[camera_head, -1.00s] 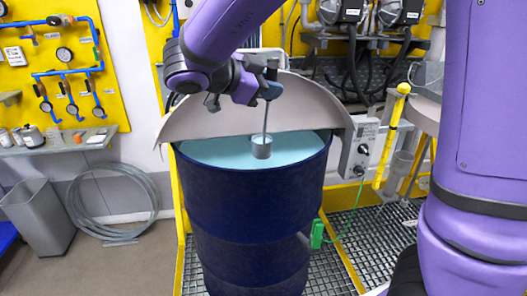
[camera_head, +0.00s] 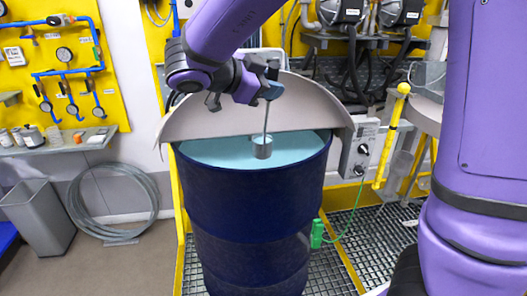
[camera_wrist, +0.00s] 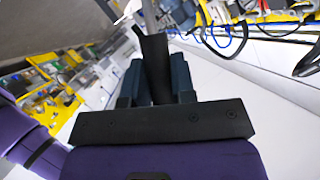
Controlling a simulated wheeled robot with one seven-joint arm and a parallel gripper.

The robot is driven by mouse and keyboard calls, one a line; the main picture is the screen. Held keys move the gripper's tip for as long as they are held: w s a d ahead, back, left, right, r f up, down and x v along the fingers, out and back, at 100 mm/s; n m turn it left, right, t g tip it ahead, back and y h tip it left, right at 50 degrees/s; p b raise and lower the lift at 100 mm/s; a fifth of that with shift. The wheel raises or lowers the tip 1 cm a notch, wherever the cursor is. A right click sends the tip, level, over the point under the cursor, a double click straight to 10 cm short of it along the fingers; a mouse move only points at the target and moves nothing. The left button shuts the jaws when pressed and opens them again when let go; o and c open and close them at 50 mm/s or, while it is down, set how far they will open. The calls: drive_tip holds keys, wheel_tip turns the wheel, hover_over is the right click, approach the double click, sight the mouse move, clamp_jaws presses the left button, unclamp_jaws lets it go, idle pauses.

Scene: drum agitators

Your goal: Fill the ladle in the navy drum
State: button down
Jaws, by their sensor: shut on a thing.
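The navy drum (camera_head: 250,215) stands upright, its front half uncovered, with pale blue liquid (camera_head: 215,153) close below the rim. My gripper (camera_head: 270,90) is above the drum and shut on the ladle's handle. The ladle (camera_head: 263,148) hangs upright from it, its small metal cup at the liquid surface near the middle of the opening. The cup's upper part shows above the liquid; I cannot tell how deep its bottom sits. In the wrist view the dark handle (camera_wrist: 154,65) stands between the fingers; the cup is hidden there.
A grey half lid (camera_head: 240,118) rises behind the opening. A control box (camera_head: 360,150) with a green cable is at the drum's right, near a yellow post (camera_head: 392,135). The space left of the drum is open.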

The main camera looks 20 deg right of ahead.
drive_tip(key=shift+r, duration=0.1)
drive_tip(key=shift+r, duration=3.45)
drive_tip(key=shift+s, duration=0.1)
drive_tip(key=s+a, duration=0.2)
drive_tip(key=s, duration=0.7)
drive_tip(key=s+a, duration=0.2)
drive_tip(key=s, duration=0.8)
drive_tip(key=shift+s, duration=0.2)
